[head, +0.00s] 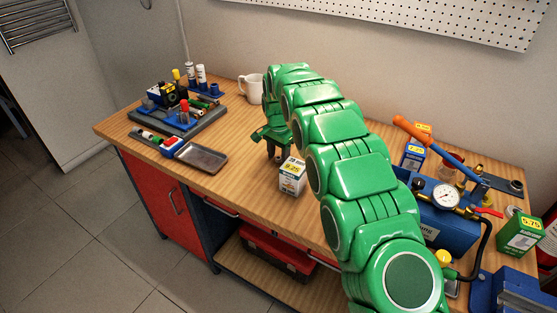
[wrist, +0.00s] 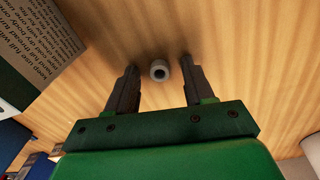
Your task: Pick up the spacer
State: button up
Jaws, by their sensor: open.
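The spacer (wrist: 160,71) is a small grey ring with a dark hole, on the wooden bench top in the wrist view. My gripper (wrist: 159,72) is open, with one dark finger on each side of the spacer and a visible gap to each. The spacer lies about level with the fingertips, nearer the left one. I cannot tell how high the fingertips are above the wood. In the head view my gripper (head: 275,155) points down at the bench behind a small white box, and the spacer is hidden there.
The white box with a yellow label (head: 292,177) stands close in front of my gripper. A white mug (head: 248,89) is behind. A metal tray (head: 202,157) and a grey tool holder (head: 182,128) are to the left. A blue pump with a gauge (head: 445,220) is to the right.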

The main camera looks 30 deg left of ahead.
aim_at(279, 158)
grip_shut()
jog(key=shift+r, duration=0.1)
dwell(0.4)
jog(key=shift+r, duration=1.45)
jog(key=shift+s+d+r, duration=0.25)
jog(key=shift+r, duration=0.2)
jog(key=shift+s+d+r, duration=0.2)
jog(key=shift+s+r, duration=0.05)
jog(key=shift+r, duration=0.15)
jog(key=s+d+r, duration=0.3)
jog(key=s, duration=0.1)
jog(key=s+d+r, duration=0.3)
jog(key=r, duration=0.1)
jog(key=shift+s+d, duration=0.35)
jog(key=shift+d, duration=0.05)
jog(key=shift+s+d+r, duration=0.55)
jog(key=shift+s+d, duration=0.25)
jog(key=shift+s, duration=0.05)
